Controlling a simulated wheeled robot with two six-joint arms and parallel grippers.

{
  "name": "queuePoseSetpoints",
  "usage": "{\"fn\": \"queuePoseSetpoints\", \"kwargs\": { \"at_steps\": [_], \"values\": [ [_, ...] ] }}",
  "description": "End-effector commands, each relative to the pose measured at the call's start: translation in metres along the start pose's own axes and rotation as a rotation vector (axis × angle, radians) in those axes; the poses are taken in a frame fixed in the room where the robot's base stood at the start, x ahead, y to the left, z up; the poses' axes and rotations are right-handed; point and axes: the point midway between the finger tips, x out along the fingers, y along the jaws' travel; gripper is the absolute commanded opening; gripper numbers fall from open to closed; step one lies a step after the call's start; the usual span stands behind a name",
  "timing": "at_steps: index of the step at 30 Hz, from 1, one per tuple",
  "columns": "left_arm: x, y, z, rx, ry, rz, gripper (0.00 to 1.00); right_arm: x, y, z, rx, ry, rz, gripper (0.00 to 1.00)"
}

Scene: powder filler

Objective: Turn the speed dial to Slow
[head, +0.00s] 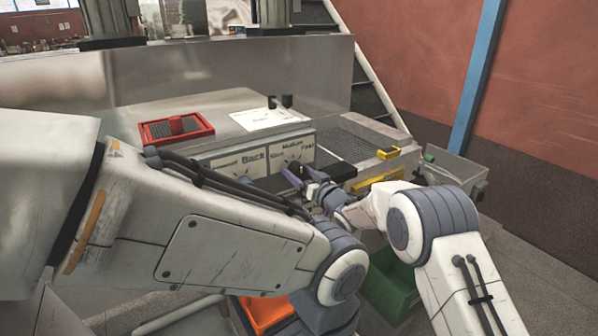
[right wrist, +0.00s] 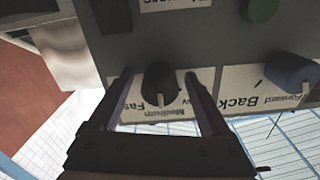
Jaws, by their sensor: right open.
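The speed dial is a black knob (right wrist: 160,82) with a white mark, on the grey control panel. In the right wrist view its labels appear upside down: Fast at the left, Medium below, and a partly covered word ending in "w" at the right. The white mark points down toward Medium. My right gripper (right wrist: 159,76) is open, with one finger on each side of the dial and gaps visible. In the head view my right gripper (head: 306,180) is in front of the panel (head: 262,160) and hides part of the dial. My left gripper does not show.
A blue-grey Forward/Back knob (right wrist: 290,70) is beside the dial, and a green button (right wrist: 262,10) is on the panel. A red tray (head: 150,131) lies on the machine top. A green bin (head: 390,292) and an orange bin (head: 266,312) are below. My left arm crosses the foreground.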

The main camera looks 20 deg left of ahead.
Motion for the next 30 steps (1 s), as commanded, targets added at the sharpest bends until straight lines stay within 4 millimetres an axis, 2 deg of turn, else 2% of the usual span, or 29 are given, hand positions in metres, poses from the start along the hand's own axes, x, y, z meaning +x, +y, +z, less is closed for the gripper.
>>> {"fn": "queuePoseSetpoints", "kwargs": {
  "at_steps": [4, 5, 9, 11, 20, 30],
  "values": [
    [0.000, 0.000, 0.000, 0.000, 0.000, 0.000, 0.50, 0.000, 0.000, 0.000, 0.000, 0.000, 0.000, 0.81],
    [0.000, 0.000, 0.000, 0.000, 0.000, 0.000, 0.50, 0.000, 0.000, 0.000, 0.000, 0.000, 0.000, 0.74],
    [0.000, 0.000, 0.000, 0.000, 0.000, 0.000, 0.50, 0.000, 0.000, 0.000, 0.000, 0.000, 0.000, 0.20],
    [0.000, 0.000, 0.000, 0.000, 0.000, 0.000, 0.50, 0.000, 0.000, 0.000, 0.000, 0.000, 0.000, 0.00],
    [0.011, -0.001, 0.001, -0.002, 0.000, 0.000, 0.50, 0.000, 0.001, 0.003, -0.039, 0.002, 0.000, 0.00],
    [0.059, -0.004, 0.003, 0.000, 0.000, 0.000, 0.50, 0.000, 0.002, 0.006, -0.260, 0.005, 0.000, 0.00]
  ]
}}
